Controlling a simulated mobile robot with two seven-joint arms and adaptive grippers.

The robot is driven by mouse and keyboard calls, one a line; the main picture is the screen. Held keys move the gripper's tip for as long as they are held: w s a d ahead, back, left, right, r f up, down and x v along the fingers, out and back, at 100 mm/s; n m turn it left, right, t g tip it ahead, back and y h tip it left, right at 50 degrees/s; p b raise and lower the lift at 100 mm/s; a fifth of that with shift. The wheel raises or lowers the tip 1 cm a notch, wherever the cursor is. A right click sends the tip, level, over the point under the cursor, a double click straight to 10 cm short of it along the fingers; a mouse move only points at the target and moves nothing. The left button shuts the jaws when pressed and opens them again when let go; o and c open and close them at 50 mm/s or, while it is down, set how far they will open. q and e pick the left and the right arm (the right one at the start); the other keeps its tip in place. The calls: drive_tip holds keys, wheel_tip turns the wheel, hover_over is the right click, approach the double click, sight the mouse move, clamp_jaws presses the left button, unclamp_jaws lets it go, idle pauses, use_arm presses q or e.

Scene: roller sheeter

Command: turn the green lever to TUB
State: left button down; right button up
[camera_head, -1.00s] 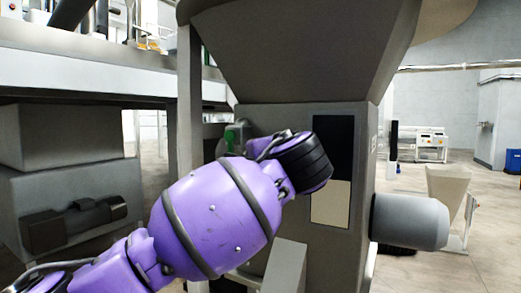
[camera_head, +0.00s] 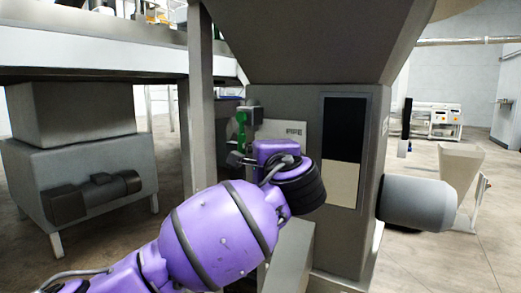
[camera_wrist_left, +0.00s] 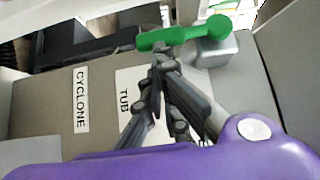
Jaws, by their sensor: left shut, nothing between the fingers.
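The green lever (camera_head: 240,131) stands at the left side of the grey machine, partly hidden by my wrist in the head view. In the left wrist view the lever (camera_wrist_left: 185,34) lies across the top, its round end at right by a grey block. My left gripper (camera_wrist_left: 160,58) is shut and empty, its tips at the lever's lower edge; I cannot tell whether they touch. The TUB label (camera_wrist_left: 125,98) is beside and partly behind the fingers. The CYCLONE label (camera_wrist_left: 82,99) is further left. My right gripper is out of view.
The grey machine (camera_head: 351,255) fills the middle, with a hopper (camera_head: 320,40) above and a grey cylinder (camera_head: 418,204) at its right. An upright post (camera_head: 202,100) stands left of the lever. A box with a motor (camera_head: 95,197) stands at left.

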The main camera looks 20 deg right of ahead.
use_arm(q)
drive_tip(key=s+a, duration=0.1)
drive_tip(key=s, duration=1.1)
drive_tip(key=shift+a, duration=0.25)
